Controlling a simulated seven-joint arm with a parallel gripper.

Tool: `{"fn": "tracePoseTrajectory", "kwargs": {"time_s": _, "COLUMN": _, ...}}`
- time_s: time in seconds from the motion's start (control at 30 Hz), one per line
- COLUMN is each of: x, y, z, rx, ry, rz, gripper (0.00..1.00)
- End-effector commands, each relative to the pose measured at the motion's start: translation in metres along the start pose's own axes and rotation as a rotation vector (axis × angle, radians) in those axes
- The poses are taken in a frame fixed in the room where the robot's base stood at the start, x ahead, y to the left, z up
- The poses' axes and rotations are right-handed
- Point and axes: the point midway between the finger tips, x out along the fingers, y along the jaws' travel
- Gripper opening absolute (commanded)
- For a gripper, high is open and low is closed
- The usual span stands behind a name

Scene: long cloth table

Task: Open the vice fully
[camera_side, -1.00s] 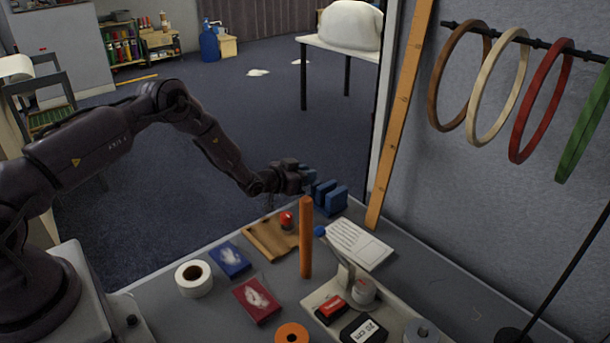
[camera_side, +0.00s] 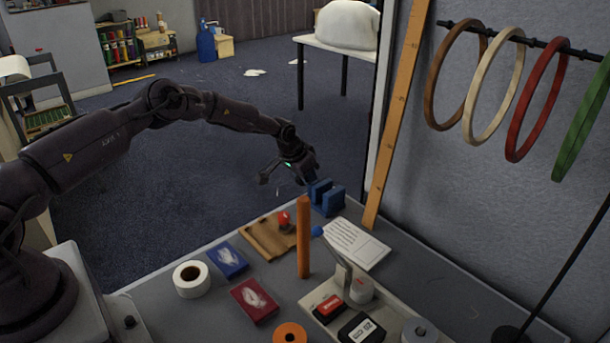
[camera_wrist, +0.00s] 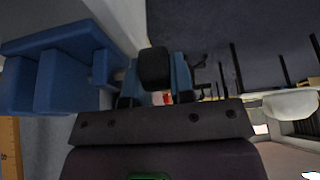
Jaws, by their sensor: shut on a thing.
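The blue vice (camera_side: 328,198) stands at the far edge of the grey table, with a gap between its two upright jaws. In the wrist view, the vice (camera_wrist: 62,72) fills the left side, its stepped blue blocks lying sideways. My gripper (camera_side: 311,178) reaches down to the vice's left, outer end. In the wrist view, my gripper (camera_wrist: 154,88) has its fingers on both sides of a black knob (camera_wrist: 155,66) at the vice's end and is shut on it. The vice's screw is mostly hidden behind the knob and fingers.
A wooden board (camera_side: 268,238) with a red object, an upright orange post (camera_side: 303,238) and a white card (camera_side: 355,245) lie near the vice. A wooden ruler (camera_side: 398,110) leans on the wall to the right. Floor space is open beyond the table's edge.

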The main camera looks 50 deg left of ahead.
Motion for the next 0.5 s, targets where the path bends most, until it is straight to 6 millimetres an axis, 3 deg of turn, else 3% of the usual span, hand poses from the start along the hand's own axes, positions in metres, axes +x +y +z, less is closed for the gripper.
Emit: {"fn": "tracePoseTrajectory", "kwargs": {"time_s": 0.5, "x": 0.0030, "y": 0.0005, "z": -0.0009, "rx": 0.001, "ry": -0.151, "rz": -0.002, "gripper": 0.00}}
